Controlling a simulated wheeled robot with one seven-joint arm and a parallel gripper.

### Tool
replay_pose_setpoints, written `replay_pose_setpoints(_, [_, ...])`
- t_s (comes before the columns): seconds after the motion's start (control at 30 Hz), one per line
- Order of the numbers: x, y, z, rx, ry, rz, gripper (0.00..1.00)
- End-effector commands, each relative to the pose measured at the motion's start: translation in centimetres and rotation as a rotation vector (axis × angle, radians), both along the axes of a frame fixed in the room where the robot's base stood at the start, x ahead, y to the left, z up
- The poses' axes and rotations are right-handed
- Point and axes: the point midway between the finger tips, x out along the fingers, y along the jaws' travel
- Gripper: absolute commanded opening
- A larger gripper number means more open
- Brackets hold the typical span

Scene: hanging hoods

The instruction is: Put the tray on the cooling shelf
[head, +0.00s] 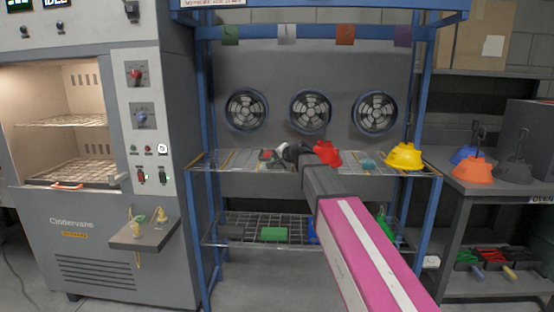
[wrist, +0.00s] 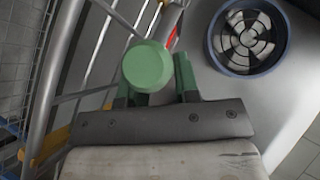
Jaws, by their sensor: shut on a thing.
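My gripper (head: 280,154) reaches over the upper wire shelf of the blue-posted cooling rack (head: 208,160). In the wrist view my gripper (wrist: 155,78) has a green round-ended thing (wrist: 147,66) between its green fingers and is shut on it. What this thing belongs to is hidden. A flat wire tray or rack with an orange handle (head: 68,186) sits low in the open oven (head: 60,110) at the left. I cannot tell whether it is the task's tray.
A green block (head: 274,234) lies on the lower shelf. Fans (head: 310,111) line the back panel. An orange hood (head: 473,170) stands on the right bench. A small ledge (head: 145,232) juts from the oven.

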Motion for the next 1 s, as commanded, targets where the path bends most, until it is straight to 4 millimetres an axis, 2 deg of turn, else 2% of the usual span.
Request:
replay_pose_setpoints(0.03, [0.0,0.0,-0.1,0.001,-0.002,-0.001,0.00])
replay_pose_setpoints(0.07, [0.0,0.0,-0.1,0.000,0.000,0.000,0.36])
replay_pose_setpoints(0.1, [0.0,0.0,-0.1,0.000,0.000,0.000,0.40])
replay_pose_setpoints(0.47, [-0.4,-0.3,0.2,0.000,-0.001,-0.001,0.40])
replay_pose_setpoints(1.0, [-7.4,-5.6,3.9,0.001,-0.001,-0.001,0.40])
